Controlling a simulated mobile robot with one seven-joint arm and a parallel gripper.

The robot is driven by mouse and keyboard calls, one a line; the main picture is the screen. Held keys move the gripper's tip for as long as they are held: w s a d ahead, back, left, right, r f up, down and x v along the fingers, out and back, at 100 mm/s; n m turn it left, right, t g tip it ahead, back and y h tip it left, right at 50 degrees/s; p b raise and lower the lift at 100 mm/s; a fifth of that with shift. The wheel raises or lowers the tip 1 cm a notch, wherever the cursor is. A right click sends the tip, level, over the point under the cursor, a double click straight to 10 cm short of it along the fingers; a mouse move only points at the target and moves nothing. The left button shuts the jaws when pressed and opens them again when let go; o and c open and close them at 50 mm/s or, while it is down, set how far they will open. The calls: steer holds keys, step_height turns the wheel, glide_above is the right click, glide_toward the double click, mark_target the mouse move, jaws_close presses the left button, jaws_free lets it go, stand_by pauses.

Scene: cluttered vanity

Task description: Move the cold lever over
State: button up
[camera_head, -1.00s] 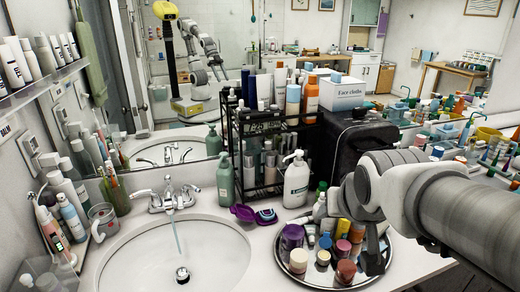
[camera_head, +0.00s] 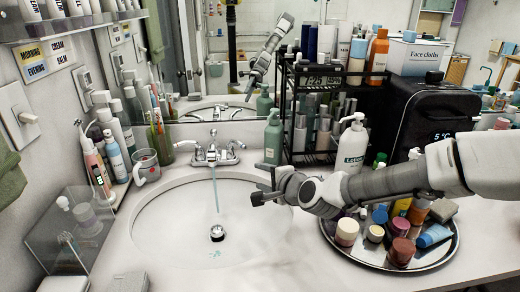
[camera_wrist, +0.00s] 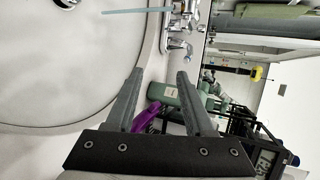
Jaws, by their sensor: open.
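The chrome faucet (camera_head: 214,155) stands at the back of the sink, with a thin blue stream of water (camera_head: 215,190) falling from its spout. It has a left lever (camera_head: 196,153) and a right lever (camera_head: 235,147); I see no hot or cold mark on either. My gripper (camera_head: 258,194) is over the right side of the basin, in front of and to the right of the right lever, touching nothing. In the wrist view my gripper (camera_wrist: 160,74) has its fingers apart and empty, with a faucet lever (camera_wrist: 178,48) just beyond the fingertips.
A green pump bottle (camera_head: 273,138) stands right of the faucet, near a black rack (camera_head: 293,100). A purple item (camera_wrist: 146,117) lies near my fingers. A round tray (camera_head: 345,250) of jars sits under my arm.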

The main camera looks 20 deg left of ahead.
mark_target(243, 147)
steer(key=w+a+m+b, duration=0.1)
steer(key=w+a, duration=0.3)
steer(key=w+a+m+t+y+b, duration=0.1)
steer(key=w+a+m, duration=0.1)
steer(key=w+a, duration=0.2)
steer(key=w+a+f+m+b, duration=0.1)
steer(key=w+a+m, duration=0.1)
steer(key=w+a, duration=0.3)
steer(key=shift+w+f+t+y, duration=0.1)
steer(key=shift+w+t+y, duration=0.25)
steer(key=shift+w, duration=0.25)
jaws_close()
stand_by(1.4)
